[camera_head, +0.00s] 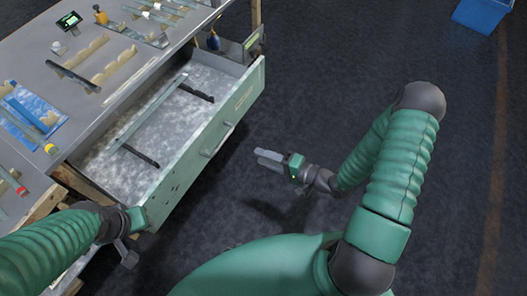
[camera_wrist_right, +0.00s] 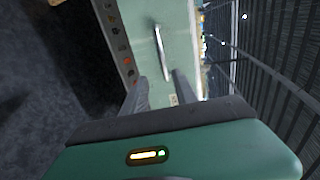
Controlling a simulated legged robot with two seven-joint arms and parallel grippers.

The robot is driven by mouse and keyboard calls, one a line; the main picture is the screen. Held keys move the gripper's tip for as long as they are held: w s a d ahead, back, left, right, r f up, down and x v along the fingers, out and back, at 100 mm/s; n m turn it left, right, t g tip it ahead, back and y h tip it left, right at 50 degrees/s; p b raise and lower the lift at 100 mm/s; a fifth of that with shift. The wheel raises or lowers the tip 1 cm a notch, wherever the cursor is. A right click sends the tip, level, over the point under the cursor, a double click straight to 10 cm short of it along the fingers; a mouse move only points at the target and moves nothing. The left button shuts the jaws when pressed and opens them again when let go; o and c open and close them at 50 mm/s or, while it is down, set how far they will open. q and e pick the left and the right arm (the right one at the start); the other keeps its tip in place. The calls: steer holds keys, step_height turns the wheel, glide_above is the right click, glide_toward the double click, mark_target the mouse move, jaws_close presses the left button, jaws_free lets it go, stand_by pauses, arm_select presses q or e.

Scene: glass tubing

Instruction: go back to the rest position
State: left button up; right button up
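My right gripper (camera_head: 268,158) is over the dark floor, to the right of the open drawer's front and clear of it. In the right wrist view its two fingers (camera_wrist_right: 160,92) are apart with nothing between them. Beyond them is the drawer's green front (camera_wrist_right: 180,25) with its metal handle (camera_wrist_right: 161,52). My left gripper (camera_head: 128,252) is at the lower left, by the near end of the drawer front. Its fingertips are small and partly hidden, so whether it touches the drawer or is open is unclear.
The drawer (camera_head: 190,165) is pulled out and holds a long glass tube (camera_head: 150,110) and two dark bars (camera_head: 196,93). The workbench (camera_head: 85,25) carries tubes, wooden holders and a blue sheet (camera_head: 30,112). A blue bin (camera_head: 480,14) stands far right. The floor between is clear.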

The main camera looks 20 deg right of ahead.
steer(key=d+n+g+h, duration=0.7)
steer(key=n+h, duration=0.1)
steer(key=s+a+r+n+g+h, duration=0.1)
steer(key=s+a+r+n+g, duration=0.2)
steer(key=s+a+r, duration=0.4)
steer(key=w+p+v, duration=0.1)
steer(key=p+v, duration=1.2)
steer(key=v, duration=0.1)
steer(key=shift+w+d, duration=0.25)
steer(key=shift+r, duration=0.15)
